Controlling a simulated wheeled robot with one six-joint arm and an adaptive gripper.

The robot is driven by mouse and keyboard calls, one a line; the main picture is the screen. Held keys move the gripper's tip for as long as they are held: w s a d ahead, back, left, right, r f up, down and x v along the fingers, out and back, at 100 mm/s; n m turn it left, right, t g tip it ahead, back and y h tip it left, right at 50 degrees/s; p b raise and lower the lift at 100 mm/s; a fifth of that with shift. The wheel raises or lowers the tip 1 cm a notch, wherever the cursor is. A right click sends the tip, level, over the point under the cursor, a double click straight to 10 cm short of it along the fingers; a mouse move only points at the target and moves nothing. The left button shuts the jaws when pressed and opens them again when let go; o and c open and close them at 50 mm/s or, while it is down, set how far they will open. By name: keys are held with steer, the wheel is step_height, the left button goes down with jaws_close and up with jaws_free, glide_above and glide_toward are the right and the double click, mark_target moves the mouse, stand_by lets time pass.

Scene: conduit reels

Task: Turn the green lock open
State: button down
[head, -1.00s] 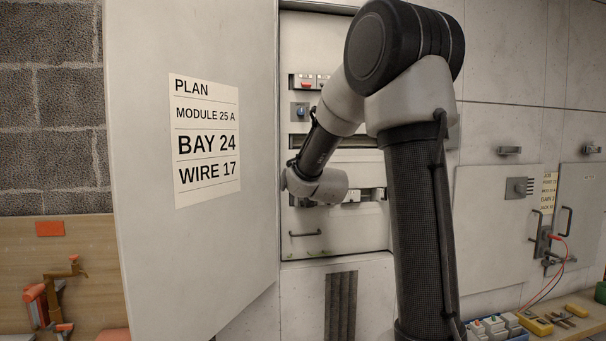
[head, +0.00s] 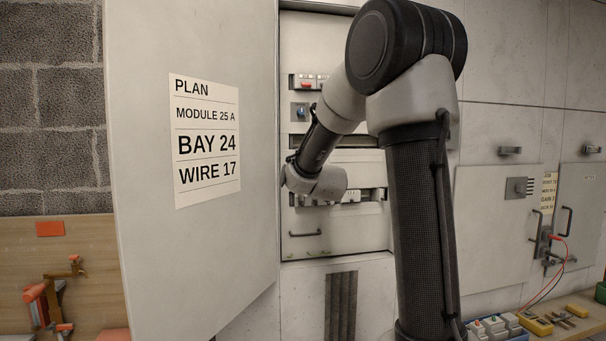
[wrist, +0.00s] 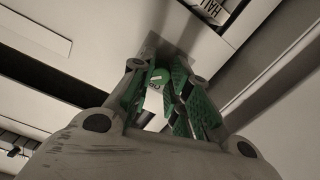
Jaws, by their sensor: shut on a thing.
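The fingers have green ribbed pads and are shut on the lock. How far the lock is turned I cannot tell. In the head view the wrist of my arm is in front of the open cabinet (head: 302,222), and it hides the lock and the fingers.
An open cabinet door (head: 190,250) with a plan sheet (head: 206,140) stands at left. A blue rotary switch (head: 300,110) and a row of white modules (head: 350,196) are in the cabinet. A dark bar handle (head: 305,233) is below. A bench with tools (head: 560,315) is at right.

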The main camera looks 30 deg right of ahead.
steer(key=shift+n, duration=4.6)
steer(key=c, duration=1.3)
jaws_free()
steer(key=shift+s+a, duration=0.1)
steer(key=v, duration=1.1)
steer(key=shift+s+a, duration=0.2)
steer(key=shift+s, duration=0.15)
